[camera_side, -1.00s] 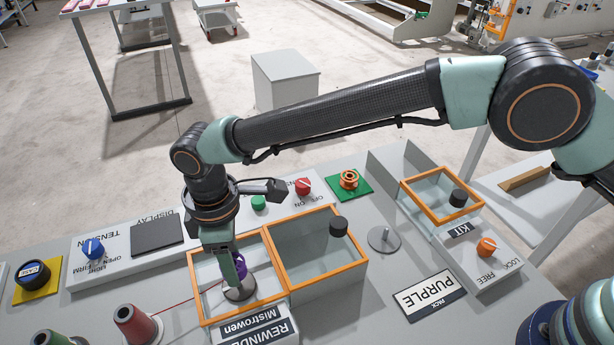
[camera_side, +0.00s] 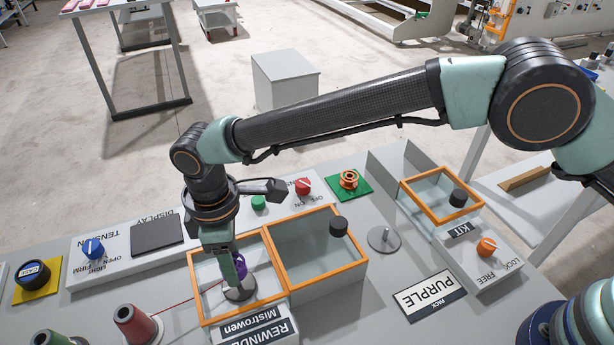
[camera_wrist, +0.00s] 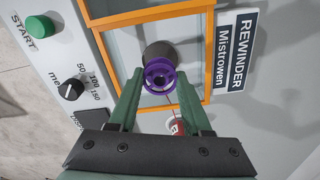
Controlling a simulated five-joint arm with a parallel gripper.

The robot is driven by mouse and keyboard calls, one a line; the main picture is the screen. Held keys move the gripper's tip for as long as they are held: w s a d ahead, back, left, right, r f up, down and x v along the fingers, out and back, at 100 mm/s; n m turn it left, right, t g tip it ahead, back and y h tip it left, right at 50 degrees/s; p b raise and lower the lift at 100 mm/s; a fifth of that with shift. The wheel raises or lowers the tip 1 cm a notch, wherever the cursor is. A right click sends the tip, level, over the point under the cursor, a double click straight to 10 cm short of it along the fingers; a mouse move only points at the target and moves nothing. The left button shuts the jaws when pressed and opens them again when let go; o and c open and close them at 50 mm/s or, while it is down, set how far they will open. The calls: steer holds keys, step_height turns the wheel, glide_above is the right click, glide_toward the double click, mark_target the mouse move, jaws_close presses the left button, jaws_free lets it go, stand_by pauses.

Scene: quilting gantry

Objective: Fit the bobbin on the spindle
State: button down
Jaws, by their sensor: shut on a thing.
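The purple bobbin (camera_side: 241,262) is between the jaws of my gripper (camera_side: 238,270), inside the left, open-topped bay of the rewinder (camera_side: 195,290). In the wrist view the bobbin (camera_wrist: 161,76) faces the camera as a spoked purple ring, and my gripper (camera_wrist: 160,82) is shut on it from both sides. A round grey spindle base (camera_side: 240,290) lies just below the bobbin. My fingers and the bobbin hide the spindle's post, so I cannot tell whether the bobbin is around it.
The bay's orange rim (camera_side: 266,248) surrounds my gripper closely. The right bay has a lid with a black knob (camera_side: 338,226). A red thread cone (camera_side: 137,325) stands to the left, its thread running to the bay. An orange bobbin (camera_side: 349,179) sits on a green pad.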

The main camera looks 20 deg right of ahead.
steer(key=shift+f, duration=2.05)
steer(key=shift+c, duration=1.3)
jaws_free()
step_height(320, 180, up, 12)
steer(key=shift+d+r, duration=0.1)
